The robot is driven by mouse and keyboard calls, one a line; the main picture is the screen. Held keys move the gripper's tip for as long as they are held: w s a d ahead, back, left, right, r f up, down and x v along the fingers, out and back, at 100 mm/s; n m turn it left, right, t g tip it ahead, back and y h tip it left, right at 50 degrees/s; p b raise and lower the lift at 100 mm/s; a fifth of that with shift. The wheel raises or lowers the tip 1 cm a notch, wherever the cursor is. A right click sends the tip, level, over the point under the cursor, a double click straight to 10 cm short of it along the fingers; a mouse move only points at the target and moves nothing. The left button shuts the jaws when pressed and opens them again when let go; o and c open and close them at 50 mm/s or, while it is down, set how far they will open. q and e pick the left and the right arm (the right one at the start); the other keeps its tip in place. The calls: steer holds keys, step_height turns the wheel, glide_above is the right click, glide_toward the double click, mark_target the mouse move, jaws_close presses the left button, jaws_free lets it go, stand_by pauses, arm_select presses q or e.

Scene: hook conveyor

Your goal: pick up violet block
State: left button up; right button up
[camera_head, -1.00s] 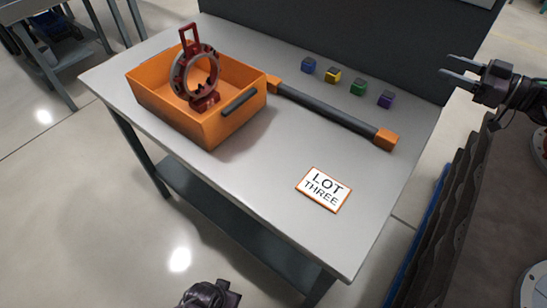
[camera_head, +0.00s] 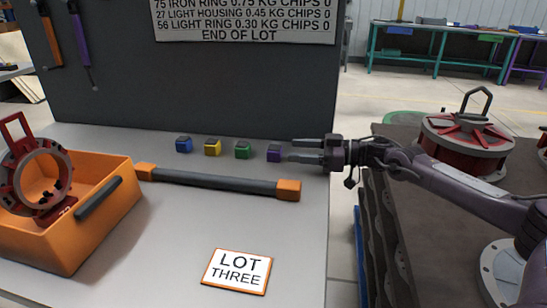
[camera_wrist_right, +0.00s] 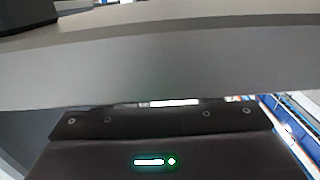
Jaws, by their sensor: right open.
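The violet block (camera_head: 274,153) stands on the grey table, at the right end of a row of small blocks near the back panel. My right gripper (camera_head: 289,150) comes in from the right with its fingers pointing left, open. In the head view its fingertips overlap the right side of the violet block; I cannot tell whether they touch it. The right wrist view shows only the gripper's dark housing (camera_wrist_right: 160,150) and a grey edge close in front, no block. My left gripper is not in view now.
Blue (camera_head: 184,144), yellow (camera_head: 212,147) and green (camera_head: 242,150) blocks stand left of the violet one. A dark bar with orange ends (camera_head: 220,181) lies in front. An orange bin (camera_head: 62,236) holds a red ring. A LOT THREE card (camera_head: 236,271) lies nearer. A dark panel (camera_head: 200,90) rises behind.

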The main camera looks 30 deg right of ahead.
mark_target(284, 160)
steer(key=x, duration=0.4)
steer(key=shift+w+a, duration=0.2)
steer(key=shift+w, duration=0.05)
steer(key=c, duration=1.1)
steer(key=shift+s+d, duration=0.1)
